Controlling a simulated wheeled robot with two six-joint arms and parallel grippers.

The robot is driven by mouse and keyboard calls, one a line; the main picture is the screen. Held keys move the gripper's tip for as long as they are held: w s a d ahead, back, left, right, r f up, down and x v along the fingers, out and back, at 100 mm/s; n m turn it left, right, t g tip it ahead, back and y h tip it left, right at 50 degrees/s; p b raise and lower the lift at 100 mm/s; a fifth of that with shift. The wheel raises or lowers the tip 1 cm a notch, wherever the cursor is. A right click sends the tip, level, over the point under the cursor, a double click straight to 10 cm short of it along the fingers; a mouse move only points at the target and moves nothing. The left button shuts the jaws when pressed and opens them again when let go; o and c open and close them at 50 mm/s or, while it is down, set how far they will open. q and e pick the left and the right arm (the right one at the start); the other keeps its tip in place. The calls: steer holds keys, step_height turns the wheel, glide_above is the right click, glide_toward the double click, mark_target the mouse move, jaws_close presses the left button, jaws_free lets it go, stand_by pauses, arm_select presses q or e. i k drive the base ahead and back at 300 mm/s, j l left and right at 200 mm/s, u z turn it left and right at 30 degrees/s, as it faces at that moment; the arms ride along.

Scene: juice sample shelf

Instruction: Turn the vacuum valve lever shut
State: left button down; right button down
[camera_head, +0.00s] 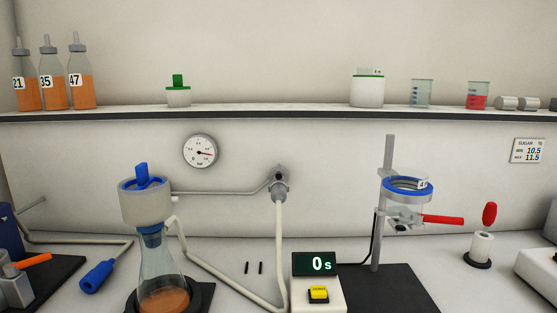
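A grey wall fitting (279,184), which looks like the vacuum valve, sits on the back wall at the middle. A cream hose (281,240) drops from it and loops along the bench towards the flask. A thin grey pipe (215,193) runs left from it. The lever on the fitting is too small to make out, so its position cannot be told. Neither of my grippers is in view.
A filter funnel (146,202) on a flask (162,268) stands at front left, near a blue-handled tool (97,276). A timer (317,275) stands at front middle. A ring stand (389,150) with a red handle (442,219) stands right. A shelf (300,111) crosses above.

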mark_target(278, 173)
steer(key=i, duration=0.35)
steer(key=k+j+u, duration=0.1)
steer(key=k+j, duration=0.2)
steer(key=k+j+u, duration=0.1)
steer(key=k+j, duration=0.15)
steer(key=k+j+u, duration=0.15)
steer(key=k+j, duration=0.15)
steer(key=j, duration=0.2)
steer(key=k+j+u, duration=0.1)
steer(key=k+j, duration=0.15)
steer(key=j, duration=0.15)
steer(key=k+j+u, duration=0.1)
steer(key=j, duration=0.3)
steer(key=k, duration=0.1)
